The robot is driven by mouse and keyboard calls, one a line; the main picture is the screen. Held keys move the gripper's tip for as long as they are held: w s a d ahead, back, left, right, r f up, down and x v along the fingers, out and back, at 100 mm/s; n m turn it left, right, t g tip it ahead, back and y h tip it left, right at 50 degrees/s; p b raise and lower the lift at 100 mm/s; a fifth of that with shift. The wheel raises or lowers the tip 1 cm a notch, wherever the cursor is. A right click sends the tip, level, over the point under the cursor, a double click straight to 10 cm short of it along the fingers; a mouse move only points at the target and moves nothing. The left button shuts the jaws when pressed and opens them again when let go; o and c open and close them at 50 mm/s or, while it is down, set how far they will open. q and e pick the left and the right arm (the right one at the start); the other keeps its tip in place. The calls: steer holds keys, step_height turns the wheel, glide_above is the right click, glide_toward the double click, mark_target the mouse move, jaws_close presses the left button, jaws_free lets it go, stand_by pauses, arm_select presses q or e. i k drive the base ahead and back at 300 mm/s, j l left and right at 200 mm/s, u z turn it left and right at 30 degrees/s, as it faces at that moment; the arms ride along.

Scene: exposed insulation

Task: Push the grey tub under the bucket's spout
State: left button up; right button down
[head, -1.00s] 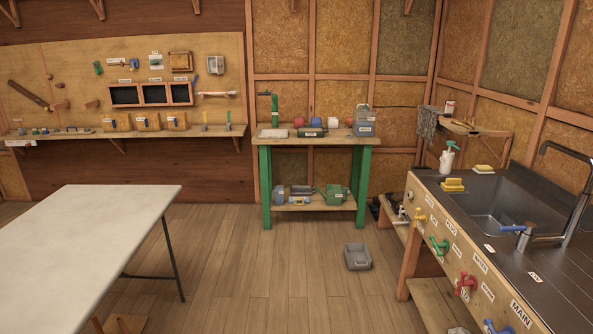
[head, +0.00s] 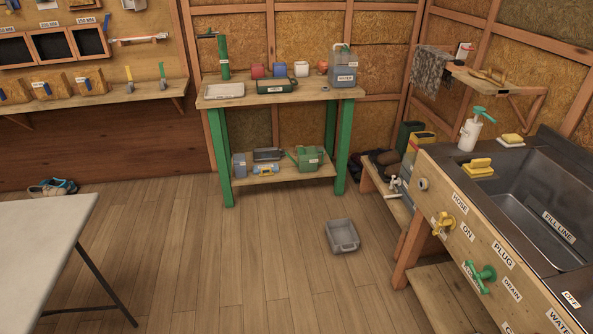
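The grey tub (head: 343,236) sits upright and looks empty on the wooden floor, in front of the green-legged bench and left of the sink unit. A grey container labelled WATER (head: 343,70) stands on the right end of the bench top; I cannot tell whether it is the bucket. A small pale tap (head: 395,184) shows low down at the left end of the sink unit, beside a low shelf; what it is fixed to is partly hidden. Neither of my grippers is in view.
The green-legged bench (head: 228,160) holds cups, trays and a green watering can (head: 308,157). The sink unit (head: 480,230) borders the right. A white table (head: 40,235) stands at left. Shoes (head: 53,187) lie by the back wall. The floor around the tub is clear.

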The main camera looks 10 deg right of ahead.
mark_target(342, 236)
steer(key=i+z, duration=0.1)
steer(key=i, duration=0.5)
steer(key=i+j+z, duration=0.1)
steer(key=i, duration=0.5)
steer(key=i+j, duration=0.15)
steer(key=i, duration=0.45)
steer(key=z, duration=0.05)
